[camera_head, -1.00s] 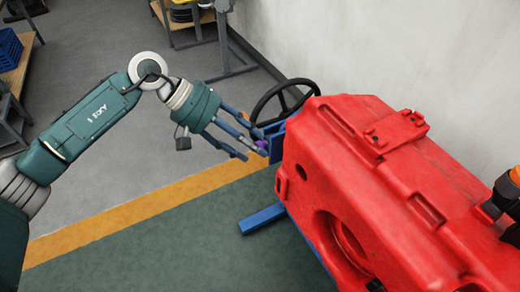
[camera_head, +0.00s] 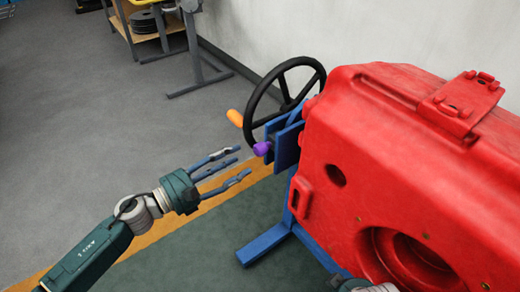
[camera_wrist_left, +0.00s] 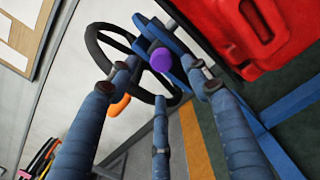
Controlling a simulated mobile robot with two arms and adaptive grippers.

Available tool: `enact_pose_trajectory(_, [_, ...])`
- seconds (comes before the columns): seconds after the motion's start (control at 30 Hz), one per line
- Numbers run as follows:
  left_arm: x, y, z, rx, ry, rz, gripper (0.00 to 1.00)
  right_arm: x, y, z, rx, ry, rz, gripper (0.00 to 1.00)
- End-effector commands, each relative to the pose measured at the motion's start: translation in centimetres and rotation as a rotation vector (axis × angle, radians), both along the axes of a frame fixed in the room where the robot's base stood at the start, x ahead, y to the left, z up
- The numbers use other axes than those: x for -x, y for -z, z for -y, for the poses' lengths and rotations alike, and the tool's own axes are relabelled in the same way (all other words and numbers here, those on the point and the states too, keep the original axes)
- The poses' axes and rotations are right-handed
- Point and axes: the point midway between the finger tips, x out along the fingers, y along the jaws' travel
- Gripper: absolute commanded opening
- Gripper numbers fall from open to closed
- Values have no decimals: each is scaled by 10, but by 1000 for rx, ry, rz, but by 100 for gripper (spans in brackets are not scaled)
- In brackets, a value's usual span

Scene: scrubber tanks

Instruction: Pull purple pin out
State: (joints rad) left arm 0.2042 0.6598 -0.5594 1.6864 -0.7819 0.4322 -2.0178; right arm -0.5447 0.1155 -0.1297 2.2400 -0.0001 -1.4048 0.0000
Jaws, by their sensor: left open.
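The purple pin (camera_head: 262,149) sticks out of the blue bracket (camera_head: 286,146) beside the black handwheel. My left gripper (camera_head: 240,164) is open and empty. In the head view its fingers are to the left of the pin and a little below it, apart from it. In the left wrist view the purple pin (camera_wrist_left: 160,60) shows as a round knob between my spread fingers (camera_wrist_left: 160,85), beyond their tips. A part of my right arm (camera_head: 365,285) shows at the bottom edge; its gripper is not in view.
The black handwheel (camera_head: 250,118) with an orange handle (camera_head: 235,118) is just behind the pin. A large red tank (camera_head: 400,160) fills the right side, on a blue frame with a foot (camera_head: 262,244).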

Motion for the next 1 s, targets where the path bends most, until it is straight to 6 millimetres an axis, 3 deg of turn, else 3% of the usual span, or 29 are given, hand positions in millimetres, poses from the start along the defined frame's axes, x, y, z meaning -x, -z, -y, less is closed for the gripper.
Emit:
enact_pose_trajectory(0.4, [-44,-1,61,0,3,2,48,-2,14,-1,0,-1,-7,40])
enact_pose_trajectory(0.87, [-51,0,73,-2,4,1,48,-1,15,0,0,0,-8,40])
enact_pose_trajectory(1.0, [-51,0,72,-2,4,1,23,-2,15,-1,0,0,-8,40])
